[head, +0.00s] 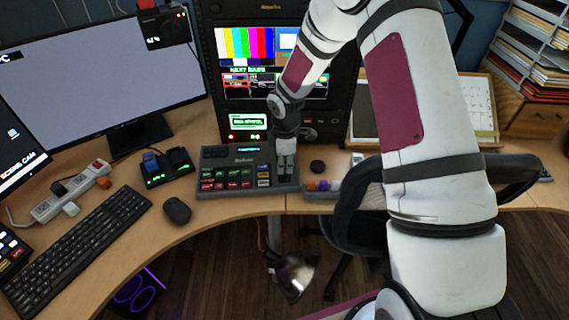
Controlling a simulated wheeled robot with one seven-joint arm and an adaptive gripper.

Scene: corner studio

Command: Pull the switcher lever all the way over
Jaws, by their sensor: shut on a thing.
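The switcher (226,184) is a dark grey panel with red, green and white buttons and a small lit display. It sits on the wooden desk below the rack of screens. My gripper (286,172) points down over the right end of the switcher and is shut on the lever there. The lever itself is hidden behind the fingers, so how far over it stands cannot be told. My arm reaches in from the right.
A mouse (177,210), a keyboard (78,240) and a charger dock (167,167) lie left of the switcher. A small tray with coloured knobs (322,187) and a black puck (317,166) sit close on the right. A chair (350,228) stands before the desk.

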